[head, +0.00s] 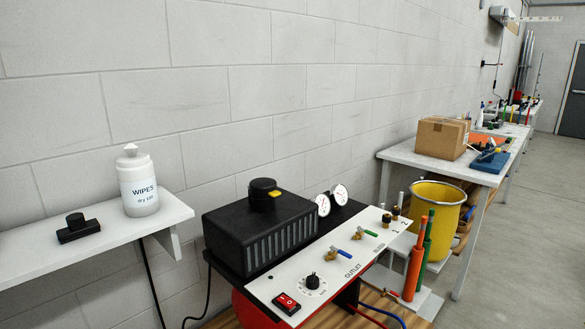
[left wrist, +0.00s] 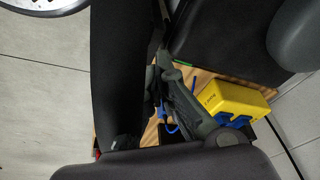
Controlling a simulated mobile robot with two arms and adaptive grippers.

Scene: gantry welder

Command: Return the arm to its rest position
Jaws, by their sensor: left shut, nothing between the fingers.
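No gripper or arm of mine shows in the head view. In the left wrist view the dark grey, jointed left gripper (left wrist: 164,60) reaches up the middle of the picture. Its fingers are shut with nothing between them. Large dark parts, likely my own arm and body, fill much of that view and hide what lies behind them. My right gripper is in neither view.
The left wrist view shows a yellow and blue box (left wrist: 229,99) beside the gripper. In the head view a compressor panel (head: 330,262) stands in front, with a shelf (head: 100,239) holding a wipes bottle (head: 138,183) on the left. A yellow bucket (head: 430,212) stands right.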

